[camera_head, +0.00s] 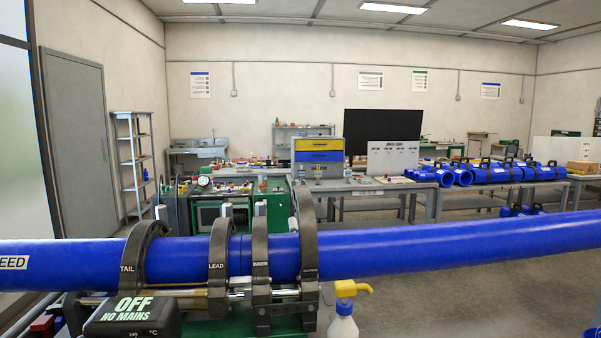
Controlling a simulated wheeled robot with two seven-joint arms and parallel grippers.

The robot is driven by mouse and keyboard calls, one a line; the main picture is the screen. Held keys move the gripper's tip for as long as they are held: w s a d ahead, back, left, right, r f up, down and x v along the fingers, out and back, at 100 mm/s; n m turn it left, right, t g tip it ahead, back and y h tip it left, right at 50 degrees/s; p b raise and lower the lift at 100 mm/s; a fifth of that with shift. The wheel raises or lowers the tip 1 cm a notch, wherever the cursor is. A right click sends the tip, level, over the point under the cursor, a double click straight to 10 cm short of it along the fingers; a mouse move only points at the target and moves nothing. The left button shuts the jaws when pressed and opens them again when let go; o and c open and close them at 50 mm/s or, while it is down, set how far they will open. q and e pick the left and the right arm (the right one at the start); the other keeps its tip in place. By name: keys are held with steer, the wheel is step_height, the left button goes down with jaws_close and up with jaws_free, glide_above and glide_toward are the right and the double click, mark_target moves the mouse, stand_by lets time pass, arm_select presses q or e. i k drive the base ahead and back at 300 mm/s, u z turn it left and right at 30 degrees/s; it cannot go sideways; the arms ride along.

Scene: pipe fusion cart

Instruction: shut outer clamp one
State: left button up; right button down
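A long blue pipe (420,248) lies across the cart through a row of dark clamps. From the left these are a clamp marked TAIL (133,268), one marked LEAD (217,268), a third (261,272) and a fourth at the right end (309,262). The small labels on the last two are hard to read. The fourth clamp's upper part rises well above the pipe, higher than the two middle clamps. I cannot tell which clamp is outer clamp one, or whether any latch is fastened. Neither of my grippers is in view.
A black box (134,317) reading OFF NO MAINS sits at the front left. A bottle with a yellow pump (343,318) stands right of the clamps. Benches with blue fittings (480,175) are behind. The floor at right (470,300) is clear.

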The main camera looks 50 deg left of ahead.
mark_target(302, 198)
steer(key=u, duration=0.95)
steer(key=i, duration=0.95)
steer(key=u, duration=0.95)
